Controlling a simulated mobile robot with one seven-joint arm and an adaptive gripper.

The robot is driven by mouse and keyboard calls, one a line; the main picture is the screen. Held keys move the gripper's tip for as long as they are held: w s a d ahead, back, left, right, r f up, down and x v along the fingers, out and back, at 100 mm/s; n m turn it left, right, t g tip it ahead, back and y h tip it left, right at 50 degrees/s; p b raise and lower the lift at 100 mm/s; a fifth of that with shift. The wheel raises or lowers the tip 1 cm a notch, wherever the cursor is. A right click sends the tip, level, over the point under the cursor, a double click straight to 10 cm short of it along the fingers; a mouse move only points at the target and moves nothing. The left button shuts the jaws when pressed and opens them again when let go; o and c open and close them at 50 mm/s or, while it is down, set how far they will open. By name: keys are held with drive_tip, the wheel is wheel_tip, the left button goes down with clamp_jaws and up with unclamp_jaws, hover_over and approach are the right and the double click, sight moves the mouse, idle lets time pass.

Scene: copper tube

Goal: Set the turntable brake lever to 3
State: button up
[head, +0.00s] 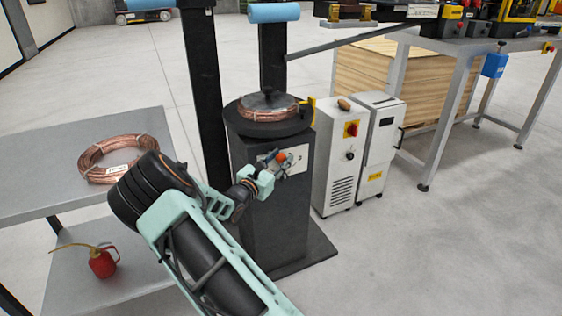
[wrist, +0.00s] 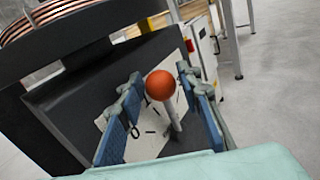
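The brake lever has an orange ball knob (wrist: 160,85) on a thin metal rod, in front of a white scale plate (wrist: 150,142) with dark tick marks. In the head view the orange knob (head: 281,157) shows on the front of the dark turntable pedestal (head: 262,215), at my gripper. My gripper (wrist: 163,95) is open, with one blue-padded finger on each side of the knob and gaps visible at both sides. In the head view my gripper (head: 274,167) partly covers the plate; a 3 shows near the plate's right end. Which mark the lever points to cannot be told.
The turntable (head: 267,127) on the pedestal carries a copper coil (head: 268,113). A white cabinet (head: 340,165) stands close on the right. A grey table (head: 40,185) with another copper coil (head: 95,160) is at left. Floor is clear at the front right.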

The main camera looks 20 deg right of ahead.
drive_tip(key=shift+w+d, duration=0.15)
clamp_jaws()
drive_tip(key=shift+d+r, duration=0.1)
drive_tip(key=shift+r, duration=0.05)
